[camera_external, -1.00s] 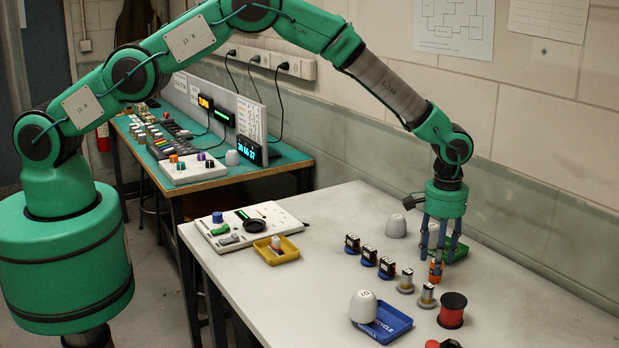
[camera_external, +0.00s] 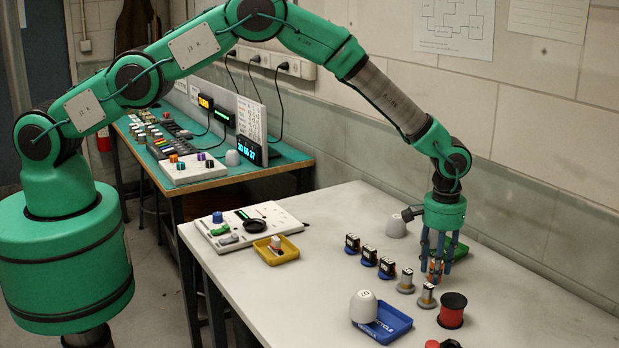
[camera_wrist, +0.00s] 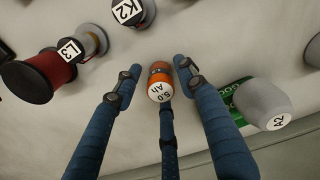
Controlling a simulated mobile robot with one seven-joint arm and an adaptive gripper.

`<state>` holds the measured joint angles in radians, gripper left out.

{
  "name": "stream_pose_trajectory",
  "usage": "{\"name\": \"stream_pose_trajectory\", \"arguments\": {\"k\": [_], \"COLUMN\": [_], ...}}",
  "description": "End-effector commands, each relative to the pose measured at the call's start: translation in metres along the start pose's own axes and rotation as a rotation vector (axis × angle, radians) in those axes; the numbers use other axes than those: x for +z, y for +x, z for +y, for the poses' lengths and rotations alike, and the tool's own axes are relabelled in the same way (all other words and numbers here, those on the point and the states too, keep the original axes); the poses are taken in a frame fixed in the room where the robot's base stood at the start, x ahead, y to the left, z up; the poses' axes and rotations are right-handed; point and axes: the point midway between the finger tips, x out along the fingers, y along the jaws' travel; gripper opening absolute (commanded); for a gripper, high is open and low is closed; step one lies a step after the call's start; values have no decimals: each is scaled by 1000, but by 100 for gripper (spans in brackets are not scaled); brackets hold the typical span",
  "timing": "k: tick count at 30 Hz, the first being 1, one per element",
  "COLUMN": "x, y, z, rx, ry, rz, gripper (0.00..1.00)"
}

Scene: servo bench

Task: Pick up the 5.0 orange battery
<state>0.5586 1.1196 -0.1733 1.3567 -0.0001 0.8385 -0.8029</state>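The orange battery (camera_wrist: 158,86) shows in the wrist view with a pale end marked "5.0 Ah" facing the camera. In the external view only part of the orange battery (camera_external: 436,267) shows between my fingers. My gripper (camera_external: 436,275) is lowered over it at the right of the table. In the wrist view the blue fingers of my gripper (camera_wrist: 158,75) are spread around the battery. A gap shows between the battery and the left finger; the right finger is close beside it, and contact there cannot be told.
A red-and-black spool (camera_external: 452,310) is in front. A green tray (camera_external: 459,250) and a grey-white dome (camera_external: 396,226) are behind. A blue tray (camera_external: 395,325) with a white dome (camera_external: 363,307) is front left.

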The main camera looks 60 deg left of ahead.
Motion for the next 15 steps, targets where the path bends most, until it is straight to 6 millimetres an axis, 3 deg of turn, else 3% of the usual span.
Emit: {"name": "stream_pose_trajectory", "arguments": {"k": [1, 5, 15], "x": [0, 0, 0], "y": [0, 0, -1], "z": [0, 0, 0], "rx": [0, 0, 0], "ry": [0, 0, 0], "rz": [0, 0, 0], "gripper": [25, 0, 0]}}
